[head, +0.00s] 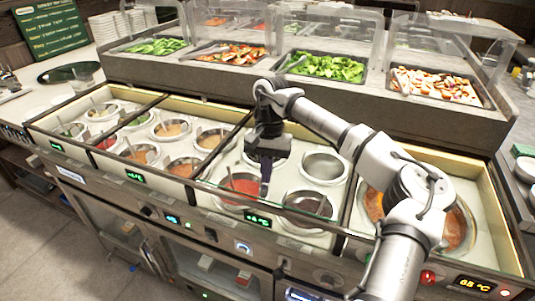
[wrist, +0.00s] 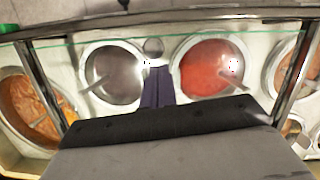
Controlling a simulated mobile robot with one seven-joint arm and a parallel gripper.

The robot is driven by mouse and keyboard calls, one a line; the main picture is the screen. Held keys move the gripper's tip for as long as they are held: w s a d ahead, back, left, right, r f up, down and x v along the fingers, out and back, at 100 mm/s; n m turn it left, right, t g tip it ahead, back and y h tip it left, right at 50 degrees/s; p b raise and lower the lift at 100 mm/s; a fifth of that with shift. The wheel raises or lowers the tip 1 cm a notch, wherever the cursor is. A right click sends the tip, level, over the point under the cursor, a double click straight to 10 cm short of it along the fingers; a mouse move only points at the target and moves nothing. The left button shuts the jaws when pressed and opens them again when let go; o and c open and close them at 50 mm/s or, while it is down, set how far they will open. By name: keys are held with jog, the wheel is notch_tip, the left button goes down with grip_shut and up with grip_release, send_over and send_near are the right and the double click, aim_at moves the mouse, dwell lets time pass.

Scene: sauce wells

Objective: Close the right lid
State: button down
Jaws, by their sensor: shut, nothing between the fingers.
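My gripper (head: 265,188) points down over the middle wells, with its dark fingers together and empty. In the wrist view the shut fingers (wrist: 157,88) lie between a pot of red sauce (wrist: 212,68) and a grey pot (wrist: 114,74). A clear pane with a greenish edge (wrist: 60,43) crosses the wrist view above the pots, between dark side bars. In the head view I cannot clearly separate the right lid from the other clear panes and frames, or tell how far it is open. The rightmost well holds a large pot of orange-brown food (head: 456,232), partly hidden by my arm.
Smaller sauce pots (head: 172,129) fill the wells at left. Behind them stands a raised counter with salad trays (head: 320,66) under clear guards (head: 335,32). The front panel (head: 205,232) has knobs and green displays. The floor (head: 45,235) shows at lower left.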

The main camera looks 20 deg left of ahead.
jog(key=shift+s+f, duration=0.15)
jog(key=shift+f, duration=0.4)
